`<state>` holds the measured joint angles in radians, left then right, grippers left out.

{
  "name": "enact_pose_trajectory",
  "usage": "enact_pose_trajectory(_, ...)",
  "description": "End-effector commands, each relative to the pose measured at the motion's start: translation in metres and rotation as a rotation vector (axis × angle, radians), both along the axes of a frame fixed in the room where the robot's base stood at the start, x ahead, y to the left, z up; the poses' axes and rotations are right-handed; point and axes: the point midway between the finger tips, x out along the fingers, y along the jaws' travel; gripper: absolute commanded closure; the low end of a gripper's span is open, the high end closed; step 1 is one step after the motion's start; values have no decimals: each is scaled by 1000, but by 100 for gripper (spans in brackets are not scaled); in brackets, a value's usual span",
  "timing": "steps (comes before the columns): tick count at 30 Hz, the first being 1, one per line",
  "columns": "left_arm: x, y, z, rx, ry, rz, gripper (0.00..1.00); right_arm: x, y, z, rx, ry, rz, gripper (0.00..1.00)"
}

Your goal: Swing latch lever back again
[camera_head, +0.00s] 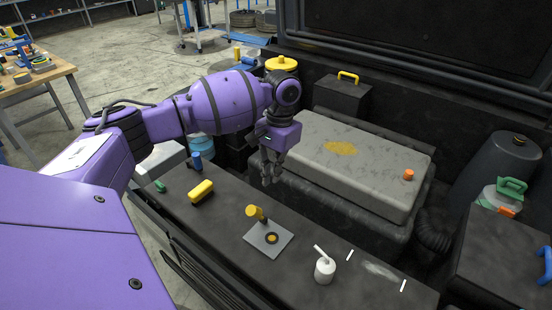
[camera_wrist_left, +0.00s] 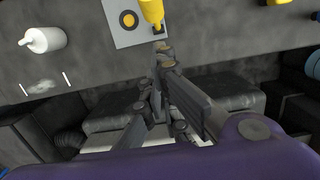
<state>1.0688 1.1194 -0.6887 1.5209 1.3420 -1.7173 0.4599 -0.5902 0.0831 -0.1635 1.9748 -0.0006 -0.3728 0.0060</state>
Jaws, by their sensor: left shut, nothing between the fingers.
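The latch lever (camera_head: 253,211), with a yellow handle, is mounted on a small grey plate (camera_head: 260,249) on the dark front ledge. The plate also carries a dark ring with an orange-yellow centre (camera_head: 271,239). The yellow handle leans up and to the left in the head view. My left gripper (camera_head: 270,182) is shut and empty, pointing down just behind the lever, near the ledge's back edge. In the left wrist view the fingertips (camera_wrist_left: 165,52) appear close to the yellow lever (camera_wrist_left: 151,12); I cannot tell whether they touch. My right gripper is not in view.
The grey engine cover (camera_head: 360,170) with an orange cap (camera_head: 409,174) lies behind.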

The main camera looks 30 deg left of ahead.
Motion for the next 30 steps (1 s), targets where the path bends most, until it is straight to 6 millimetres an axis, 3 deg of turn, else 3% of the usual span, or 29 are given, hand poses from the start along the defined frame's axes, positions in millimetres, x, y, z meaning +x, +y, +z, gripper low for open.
enact_pose_trajectory(3,-4,1,-25,0,2,1,100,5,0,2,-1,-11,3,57)
enact_pose_trajectory(12,-33,3,-40,2,-3,0,100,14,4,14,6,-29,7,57)
enact_pose_trajectory(30,-30,3,-43,0,-13,1,100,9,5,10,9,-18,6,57)
